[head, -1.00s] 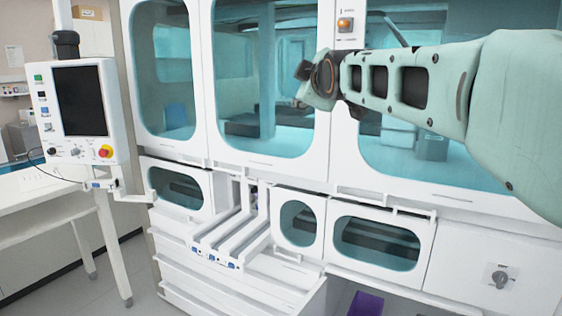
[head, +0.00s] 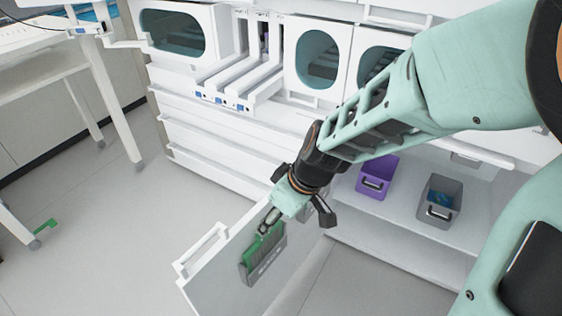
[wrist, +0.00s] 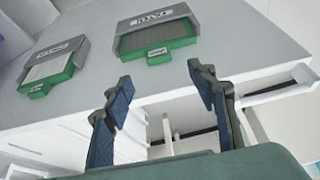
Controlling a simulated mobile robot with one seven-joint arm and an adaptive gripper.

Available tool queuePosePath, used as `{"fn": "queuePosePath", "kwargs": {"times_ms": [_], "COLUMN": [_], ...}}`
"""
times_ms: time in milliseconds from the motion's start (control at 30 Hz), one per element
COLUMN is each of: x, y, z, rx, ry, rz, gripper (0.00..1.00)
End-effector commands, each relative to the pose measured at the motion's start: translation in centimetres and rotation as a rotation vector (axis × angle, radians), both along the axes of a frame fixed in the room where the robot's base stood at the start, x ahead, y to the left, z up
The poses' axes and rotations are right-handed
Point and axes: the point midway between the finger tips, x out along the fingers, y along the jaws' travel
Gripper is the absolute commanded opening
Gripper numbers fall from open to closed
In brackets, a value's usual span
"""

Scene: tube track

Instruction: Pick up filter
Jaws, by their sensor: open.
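A green-framed filter (head: 262,246) sits in a grey holder on the inner face of an open door panel in the head view. The wrist view shows two such filters with green frames and pale ribbed middles: one at the upper centre (wrist: 158,50) and one at the left (wrist: 48,75). Each is in a grey labelled holder. My gripper (head: 266,222) points down in front of the door, just above the filter in the head view. In the wrist view its two fingers (wrist: 160,86) are spread apart with nothing between them. The fingertips lie below the centre filter in the picture.
The open door panel (head: 205,283) juts out from the white cabinet. On the cabinet's lower shelf stand a purple bin (head: 377,177) and a grey bin (head: 440,198). White rails (head: 235,80) stick out above. A white table (head: 60,62) stands at the left. The floor between is mostly clear.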

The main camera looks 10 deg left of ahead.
Motion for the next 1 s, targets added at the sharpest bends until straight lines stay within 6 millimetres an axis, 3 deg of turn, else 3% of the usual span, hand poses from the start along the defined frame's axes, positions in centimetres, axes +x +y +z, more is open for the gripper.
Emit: {"fn": "queuePosePath", "kwargs": {"times_ms": [100,367,700,1000], "x": [0.3,0.8,1.5,1.7], "y": [0.7,1.4,2.5,2.7], "z": [-2.0,-3.8,-8.1,-8.4], "rx": [-0.001,0.0,0.0,0.0], "ry": [0.001,-0.002,-0.002,-0.005], "rz": [0.004,0.001,0.002,0.0], "gripper": [0.52,0.52,0.52,0.52]}}
